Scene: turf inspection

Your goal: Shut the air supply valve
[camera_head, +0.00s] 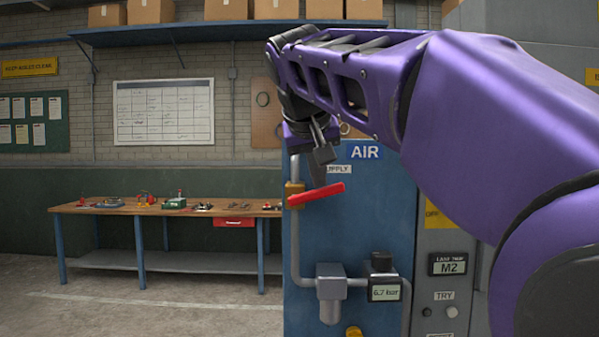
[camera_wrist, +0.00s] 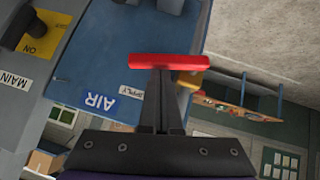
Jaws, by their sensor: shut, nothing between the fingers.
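The air supply valve's red lever (camera_head: 316,194) sticks out to the right from a brass valve body (camera_head: 294,195) on a vertical grey pipe. The lever lies across the pipe, its right end tilted slightly up. My gripper (camera_head: 321,183) is shut and empty, pointing down just above the lever's middle. In the wrist view the closed fingertips (camera_wrist: 161,72) meet the edge of the red lever (camera_wrist: 168,62); I cannot tell whether they touch it. The brass body (camera_wrist: 190,79) shows beside the lever's right end there.
The blue AIR panel (camera_head: 355,225) stands behind the lever. Below are a grey filter unit (camera_head: 331,281) and a gauge (camera_head: 385,292) reading about 6.7 bar. A workbench (camera_head: 165,208) with small items stands at left.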

